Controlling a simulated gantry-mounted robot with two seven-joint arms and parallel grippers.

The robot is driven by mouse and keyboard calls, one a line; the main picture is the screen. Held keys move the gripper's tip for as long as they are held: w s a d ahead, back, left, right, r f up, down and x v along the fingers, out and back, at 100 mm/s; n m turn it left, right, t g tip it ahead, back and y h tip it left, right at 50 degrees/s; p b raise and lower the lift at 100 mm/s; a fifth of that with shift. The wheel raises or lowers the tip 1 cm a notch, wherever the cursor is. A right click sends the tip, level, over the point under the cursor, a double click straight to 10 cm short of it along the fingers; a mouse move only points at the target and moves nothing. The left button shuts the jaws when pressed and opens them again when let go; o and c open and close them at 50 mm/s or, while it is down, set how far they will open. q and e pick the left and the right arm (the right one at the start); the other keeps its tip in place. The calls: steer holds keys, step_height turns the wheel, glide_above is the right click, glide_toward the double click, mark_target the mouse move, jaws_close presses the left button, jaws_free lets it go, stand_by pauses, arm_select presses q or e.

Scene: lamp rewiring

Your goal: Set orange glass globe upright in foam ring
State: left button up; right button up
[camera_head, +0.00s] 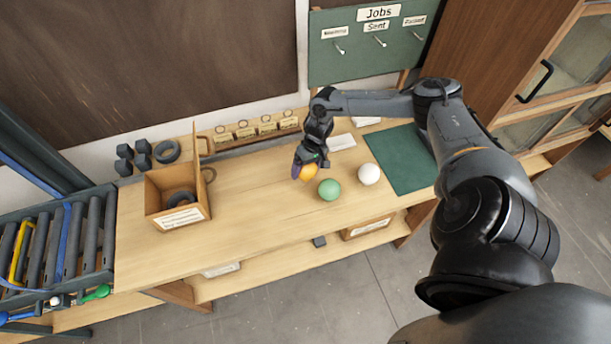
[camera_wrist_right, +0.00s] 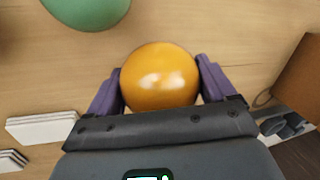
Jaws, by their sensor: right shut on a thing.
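The orange glass globe (camera_head: 309,173) is at the middle of the wooden workbench. My right gripper (camera_head: 304,166) is shut on it, with a purple finger on each side. In the right wrist view the globe (camera_wrist_right: 160,77) sits between both fingertips (camera_wrist_right: 160,85). Whether it touches the bench is unclear. A dark ring (camera_head: 181,199), perhaps the foam ring, lies inside an open cardboard box at the left. Another dark ring (camera_head: 167,151) lies behind the box, near some dark blocks. My left gripper is not in view.
A green globe (camera_head: 329,190) and a white globe (camera_head: 369,174) stand close right of the orange one. The cardboard box (camera_head: 156,211) has a raised flap. A green mat (camera_head: 402,165) lies at the right. The bench between box and globe is clear.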

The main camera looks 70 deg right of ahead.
mark_target(306, 175)
steer(key=shift+f, duration=2)
steer(key=shift+f, duration=0.15)
steer(key=o, duration=0.9)
steer(key=shift+c, duration=0.2)
steer(key=v, duration=1.2)
